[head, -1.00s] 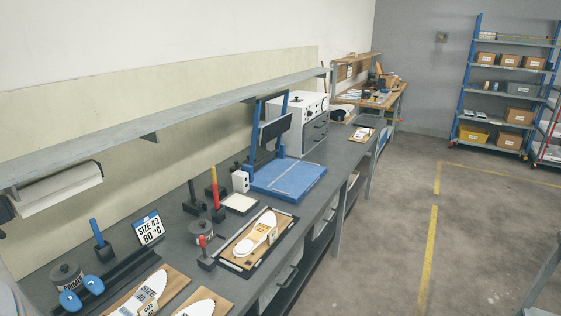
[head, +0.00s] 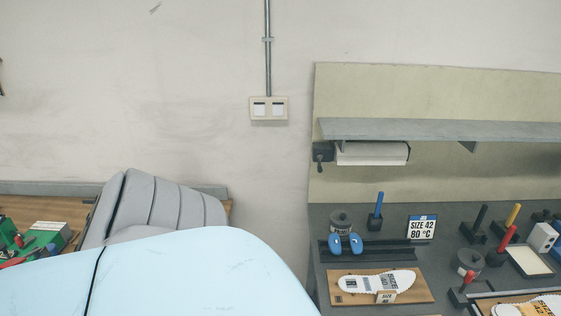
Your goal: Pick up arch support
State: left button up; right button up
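Two small blue rounded pads, likely the arch supports (head: 345,244), stand side by side at a black rail (head: 392,254) on the dark bench. They are at the lower right of the head view, in front of a grey tin (head: 341,221). A white insole (head: 362,283) lies on a wooden board (head: 417,291) in front of the rail, with a size tag (head: 386,297) at its front. Neither gripper is in view.
A sign (head: 422,227) reads SIZE 42, 80 °C. A blue-handled tool (head: 379,210) stands behind the rail. Red- and yellow-handled tools and a second tin (head: 469,262) stand to the right. A shelf (head: 440,130) with a paper roll (head: 372,153) overhangs the bench.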

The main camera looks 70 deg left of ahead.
aim_at(334, 241)
jog(key=u, duration=1.75)
